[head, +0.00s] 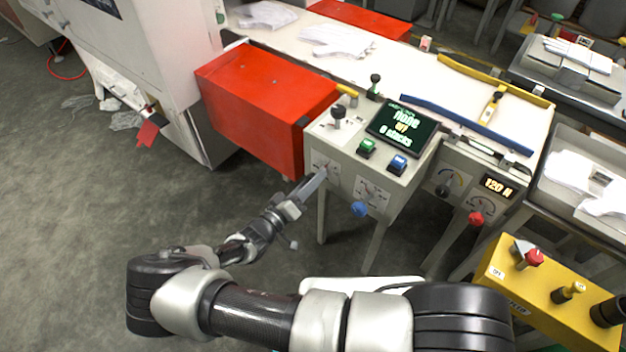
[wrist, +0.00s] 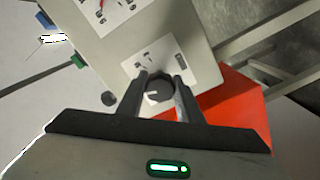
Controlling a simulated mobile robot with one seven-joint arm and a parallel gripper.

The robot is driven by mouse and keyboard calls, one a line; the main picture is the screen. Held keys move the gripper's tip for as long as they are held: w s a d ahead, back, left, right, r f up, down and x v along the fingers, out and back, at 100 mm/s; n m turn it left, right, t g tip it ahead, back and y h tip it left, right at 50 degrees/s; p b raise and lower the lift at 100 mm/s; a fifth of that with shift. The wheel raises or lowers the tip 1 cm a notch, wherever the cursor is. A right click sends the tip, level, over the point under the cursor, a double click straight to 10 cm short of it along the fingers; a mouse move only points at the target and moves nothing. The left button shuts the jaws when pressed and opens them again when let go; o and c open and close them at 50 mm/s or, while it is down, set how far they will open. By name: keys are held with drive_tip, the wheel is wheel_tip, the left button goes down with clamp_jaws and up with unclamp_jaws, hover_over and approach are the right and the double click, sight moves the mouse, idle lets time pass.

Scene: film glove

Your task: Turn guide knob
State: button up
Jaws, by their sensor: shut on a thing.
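A dark round knob (wrist: 159,90) with a white pointer mark sits on a white dial plate (wrist: 178,52) in the wrist view. My gripper (wrist: 160,78) has one finger on each side of this knob and is shut on it. In the head view my gripper (head: 319,181) is at the left dial plate (head: 324,163) on the front face of the grey control box (head: 345,150). The gripper hides the knob there. The printing on the plate is too small to read.
A red box (head: 262,95) stands left of the control box. A second dial plate (head: 371,194) and a blue knob (head: 359,209) are to the right. A screen (head: 403,126), green button (head: 366,147) and blue button (head: 398,164) are on top. A yellow box (head: 535,300) stands lower right.

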drive_tip(key=shift+a, duration=0.1)
drive_tip(key=o, duration=1)
drive_tip(key=shift+o, duration=0.2)
drive_tip(key=shift+s, duration=0.1)
drive_tip(key=v, duration=1.7)
drive_tip(key=shift+p, duration=0.3)
drive_tip(key=shift+s+a, duration=0.1)
